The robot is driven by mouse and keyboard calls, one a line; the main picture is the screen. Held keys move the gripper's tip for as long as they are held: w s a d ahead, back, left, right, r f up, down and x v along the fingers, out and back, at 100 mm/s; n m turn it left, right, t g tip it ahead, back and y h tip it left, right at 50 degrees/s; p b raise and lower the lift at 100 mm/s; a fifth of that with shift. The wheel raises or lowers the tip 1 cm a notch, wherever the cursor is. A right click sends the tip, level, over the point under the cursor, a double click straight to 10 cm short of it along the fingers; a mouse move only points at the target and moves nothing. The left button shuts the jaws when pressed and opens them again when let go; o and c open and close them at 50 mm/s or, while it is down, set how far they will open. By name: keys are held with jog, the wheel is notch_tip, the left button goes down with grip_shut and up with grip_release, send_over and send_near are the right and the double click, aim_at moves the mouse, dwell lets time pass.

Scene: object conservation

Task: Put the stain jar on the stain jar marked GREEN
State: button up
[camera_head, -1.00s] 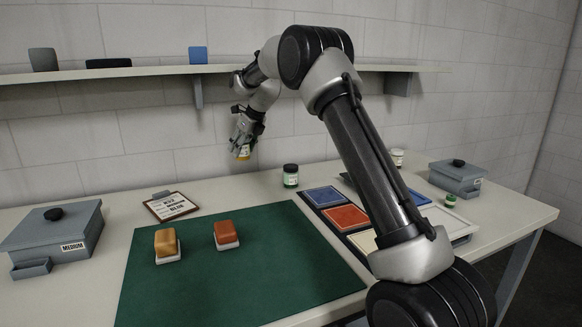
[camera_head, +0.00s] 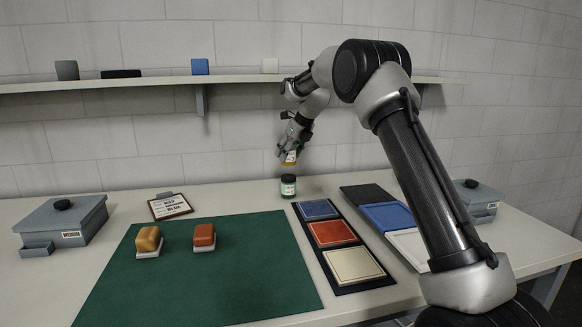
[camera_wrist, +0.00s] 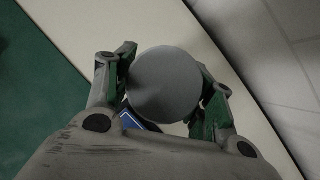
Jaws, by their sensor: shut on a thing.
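My gripper (camera_head: 293,149) is shut on a stain jar (camera_head: 290,158) with a yellowish label and holds it above the table near the back wall. In the wrist view the held jar's round grey top (camera_wrist: 163,84) sits between the two fingers and hides what is below. A dark-capped jar with a green label (camera_head: 288,186) stands upright on the table, just below the held jar in the head view. A small gap seems to show between them, but I cannot tell whether they line up in depth. The label's wording is too small to read.
A green mat (camera_head: 240,280) bears an orange block (camera_head: 149,241) and a red block (camera_head: 204,237). A dark tray (camera_head: 300,213) with blue, red and cream squares lies right of it. A label card (camera_head: 170,206) and lidded grey boxes (camera_head: 65,222) stand around. A shelf (camera_head: 240,80) runs above.

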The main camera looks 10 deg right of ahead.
aim_at(288, 163)
jog(key=shift+f, duration=2.15)
jog(key=shift+f, duration=0.1)
jog(key=o, duration=1.2)
jog(key=shift+c, duration=0.2)
